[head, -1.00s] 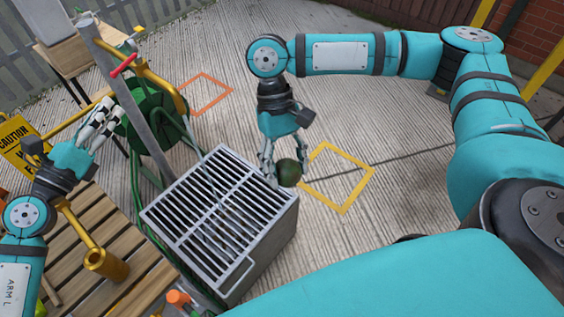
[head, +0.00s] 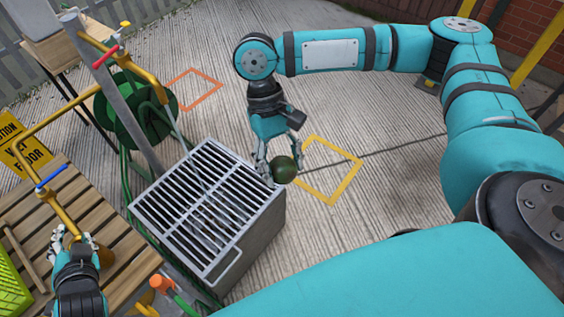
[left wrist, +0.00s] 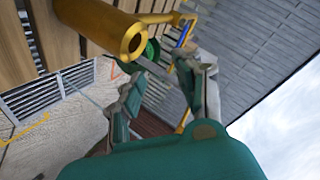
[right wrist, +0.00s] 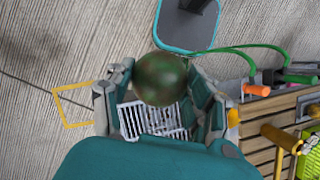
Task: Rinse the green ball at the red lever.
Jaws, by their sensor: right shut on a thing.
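The green ball (head: 284,169), dark green with brown patches, is held in my right gripper (head: 277,160) by the right far corner of the metal grate (head: 205,205). The right wrist view also shows the ball (right wrist: 160,78) between the fingers. The red lever (head: 104,56) sits on a gold pipe beside a grey post, left of and behind the grate. A thin pale streak drops from that pipe's end toward the grate; I cannot tell if it is water. My left gripper (head: 80,245) is open and empty by a gold spout (left wrist: 130,40), away from the red lever.
A blue lever (head: 52,176) is on another gold pipe over the wooden slatted table (head: 125,245). A green hose reel (head: 130,110) stands behind the grate. An orange-tipped hose (head: 162,283) is in front. Yellow (head: 331,203) and orange floor squares lie on open ground.

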